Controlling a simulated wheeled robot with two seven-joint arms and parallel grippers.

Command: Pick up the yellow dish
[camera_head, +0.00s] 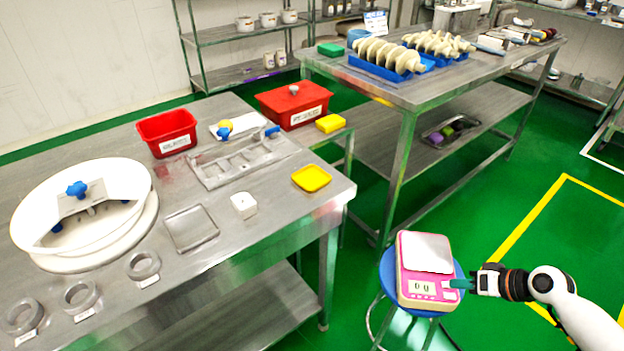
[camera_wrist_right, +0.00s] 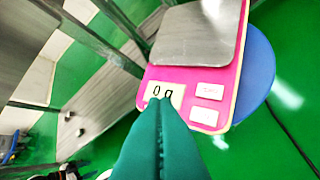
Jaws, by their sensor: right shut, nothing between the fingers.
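The yellow dish (camera_head: 311,178) is a shallow, rounded square dish lying on the steel table (camera_head: 280,215) near its right edge in the head view. My right gripper (camera_head: 452,284) has teal fingers and is shut and empty. It is at the front right of the pink scale (camera_head: 402,290), close to its buttons, well to the right of the dish. In the right wrist view the shut fingers (camera_wrist_right: 160,110) point at the scale's display (camera_wrist_right: 164,93), which reads 0 g. I cannot tell whether they touch the scale. My left gripper is not in view.
The scale stands on a blue stool (camera_head: 458,272). Green floor (camera_head: 520,220) lies open to the right.

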